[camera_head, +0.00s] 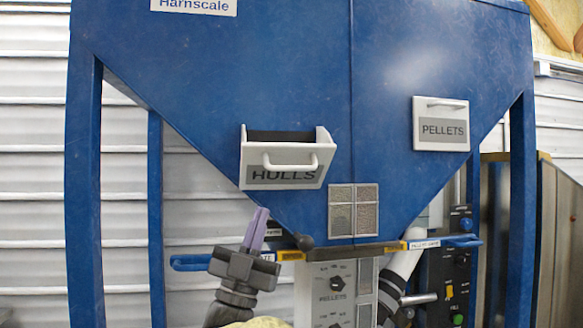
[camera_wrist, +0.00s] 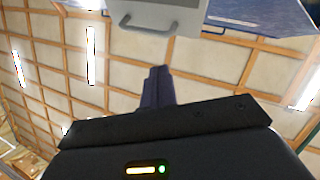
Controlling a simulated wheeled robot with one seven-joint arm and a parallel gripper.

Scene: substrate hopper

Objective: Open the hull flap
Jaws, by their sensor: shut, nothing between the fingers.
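The hull flap (camera_head: 287,165) is a white panel labelled HULLS with a white bar handle, on the left slope of the blue hopper. Its top is tilted outward, and a dark opening shows behind it. In the wrist view the flap (camera_wrist: 155,14) is at the top with its handle, seen from below. My gripper (camera_head: 261,214) points upward below and slightly left of the flap, apart from it. Its purple fingers are together and empty. The fingers also show in the wrist view (camera_wrist: 158,82), below the handle with a gap between.
The PELLETS flap (camera_head: 440,124) sits flat on the right slope. A control panel (camera_head: 338,293) stands below the hopper. Blue posts (camera_head: 85,200) flank it.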

